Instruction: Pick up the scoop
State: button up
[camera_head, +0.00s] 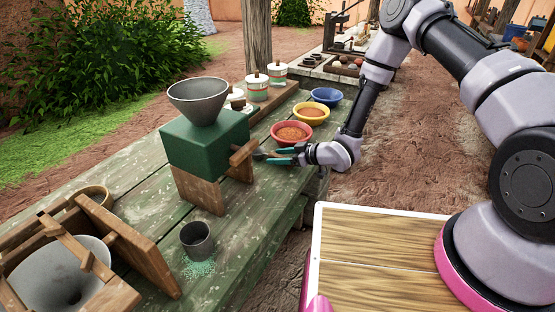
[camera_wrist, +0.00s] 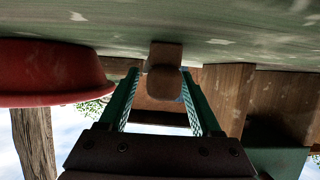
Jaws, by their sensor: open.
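My gripper (camera_head: 270,156) is open, low over the green table beside the red bowl, with its teal fingers pointing left toward the green mill box. In the wrist view my open fingers (camera_wrist: 160,82) stand on either side of a brown, blunt-ended piece (camera_wrist: 165,84), which looks like the handle end of the scoop. A gap shows between this piece and each finger. The scoop's bowl cannot be made out, and in the head view the scoop is mostly hidden at the fingertips.
The green mill box (camera_head: 205,145) on wooden legs, with a grey funnel (camera_head: 199,98), stands left of my gripper. Red (camera_head: 291,136), yellow (camera_head: 311,113) and blue (camera_head: 326,96) bowls stand close behind. A grey cup (camera_head: 197,241) stands in front. The table's (camera_head: 252,222) front right is clear.

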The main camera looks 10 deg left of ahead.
jog(key=shift+w+a+f, duration=0.1)
jog(key=shift+a+f, duration=0.05)
jog(key=shift+a, duration=0.15)
grip_shut()
